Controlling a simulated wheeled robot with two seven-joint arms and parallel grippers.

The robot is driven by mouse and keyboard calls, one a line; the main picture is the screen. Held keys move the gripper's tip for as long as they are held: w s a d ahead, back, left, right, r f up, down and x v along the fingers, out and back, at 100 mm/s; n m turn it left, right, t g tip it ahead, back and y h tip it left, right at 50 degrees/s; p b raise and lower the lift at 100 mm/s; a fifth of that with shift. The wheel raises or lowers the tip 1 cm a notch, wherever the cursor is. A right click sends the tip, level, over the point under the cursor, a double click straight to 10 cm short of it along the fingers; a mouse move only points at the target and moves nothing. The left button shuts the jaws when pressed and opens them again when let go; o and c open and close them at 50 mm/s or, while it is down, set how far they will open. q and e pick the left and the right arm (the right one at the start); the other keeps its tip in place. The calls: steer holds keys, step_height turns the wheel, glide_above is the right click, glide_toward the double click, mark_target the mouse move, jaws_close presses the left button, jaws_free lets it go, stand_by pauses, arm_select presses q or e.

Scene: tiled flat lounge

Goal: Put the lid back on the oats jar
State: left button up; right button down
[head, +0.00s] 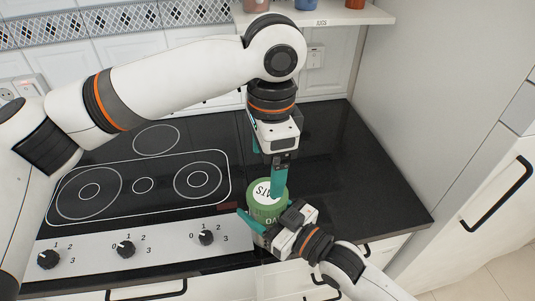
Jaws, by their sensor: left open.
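The green oats jar (270,213) stands upright near the front of the black worktop, right of the hob. A round white top marked "OATS" (264,193) shows on it; I take this as the lid, level on the jar, though its seam is not clear.
A black hob (143,186) with several rings and front knobs (126,249) lies to the left. The black worktop (365,195) is clear to the right. A shelf (320,17) with jugs is above at the back. A tall white cabinet (485,190) stands at right.

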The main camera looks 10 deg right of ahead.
mark_target(267, 193)
arm_select(q)
steer(key=n, duration=0.1)
steer(key=r+n, duration=0.1)
steer(key=n, duration=0.1)
steer(key=shift+n, duration=0.3)
steer(key=shift+f, duration=4)
steer(key=c, duration=1)
steer(key=o, duration=1.1)
steer(key=shift+o, duration=0.2)
steer(key=shift+r, duration=0.15)
